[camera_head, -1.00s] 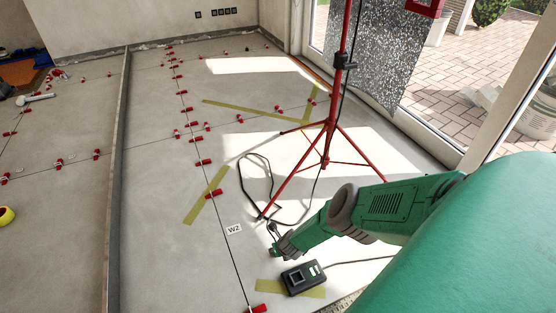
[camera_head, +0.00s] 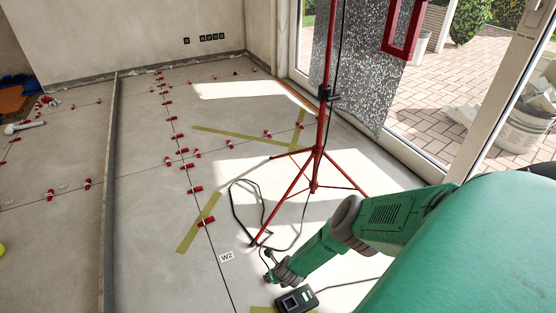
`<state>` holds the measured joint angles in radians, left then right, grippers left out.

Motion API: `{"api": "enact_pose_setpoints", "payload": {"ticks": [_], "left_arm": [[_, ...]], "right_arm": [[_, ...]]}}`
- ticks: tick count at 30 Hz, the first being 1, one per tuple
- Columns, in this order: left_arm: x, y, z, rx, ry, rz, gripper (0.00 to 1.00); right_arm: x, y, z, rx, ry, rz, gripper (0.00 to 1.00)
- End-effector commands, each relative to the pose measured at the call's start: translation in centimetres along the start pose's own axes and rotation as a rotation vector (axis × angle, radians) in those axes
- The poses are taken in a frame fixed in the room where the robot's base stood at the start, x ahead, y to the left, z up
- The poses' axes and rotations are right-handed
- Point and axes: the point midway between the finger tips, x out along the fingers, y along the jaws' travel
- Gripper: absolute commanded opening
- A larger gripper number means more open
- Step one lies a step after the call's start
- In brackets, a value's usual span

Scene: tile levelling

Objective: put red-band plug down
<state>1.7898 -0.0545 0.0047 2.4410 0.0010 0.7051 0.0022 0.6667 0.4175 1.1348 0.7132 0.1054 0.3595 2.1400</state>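My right arm (camera_head: 393,218) comes in from the right, green with grey joints, and reaches down to the lower middle. Its small dark gripper (camera_head: 269,268) is over the floor, just above and left of a black box-shaped device (camera_head: 296,300). The fingers are too small and dark to tell whether they are open or shut, or whether they hold anything. I cannot make out a red-band plug. A black cable (camera_head: 262,222) loops on the floor near the gripper and the tripod. My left gripper is not in view.
A red tripod stand (camera_head: 316,165) stands on the tiles in the middle. Several red levelling clips (camera_head: 194,189) line the joints. A "W2" label (camera_head: 227,257) lies left of my gripper. Olive tape strips (camera_head: 199,223) mark the floor. A glass door frame (camera_head: 500,95) borders the right.

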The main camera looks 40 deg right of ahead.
Motion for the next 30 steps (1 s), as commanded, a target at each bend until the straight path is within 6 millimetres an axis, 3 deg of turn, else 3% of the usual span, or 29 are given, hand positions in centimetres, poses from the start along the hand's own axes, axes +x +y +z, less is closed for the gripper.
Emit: {"api": "enact_pose_setpoints", "payload": {"ticks": [1, 6, 11, 14, 17, 20, 24, 27, 30], "left_arm": [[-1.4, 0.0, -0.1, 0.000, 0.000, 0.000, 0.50], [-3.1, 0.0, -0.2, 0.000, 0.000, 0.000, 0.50], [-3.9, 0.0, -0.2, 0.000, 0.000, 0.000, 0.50], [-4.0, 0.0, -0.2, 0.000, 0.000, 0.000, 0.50], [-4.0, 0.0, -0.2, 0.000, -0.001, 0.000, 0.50], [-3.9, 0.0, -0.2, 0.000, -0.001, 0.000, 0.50], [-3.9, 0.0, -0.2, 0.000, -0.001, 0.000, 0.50], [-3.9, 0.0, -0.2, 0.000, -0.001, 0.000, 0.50], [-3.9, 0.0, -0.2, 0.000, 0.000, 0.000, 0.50]], "right_arm": [[-1.5, -0.1, 0.2, 0.000, 0.003, 0.001, 0.47], [-4.1, -0.1, 0.1, -0.001, 0.003, 0.001, 0.47], [-5.4, 0.0, 0.0, -0.002, 0.002, 0.001, 0.47], [-5.9, 1.2, 0.0, -0.032, 0.002, 0.018, 0.47], [-6.9, 5.4, 0.1, -0.151, 0.005, 0.081, 0.47], [-9.3, 12.2, -0.2, -0.391, 0.000, 0.189, 0.47], [-15.8, 21.9, -2.2, -0.918, -0.049, 0.377, 0.47], [-21.3, 25.4, -4.7, -1.353, -0.108, 0.489, 0.47], [-26.3, 25.3, -7.2, -1.786, -0.167, 0.571, 0.47]]}}
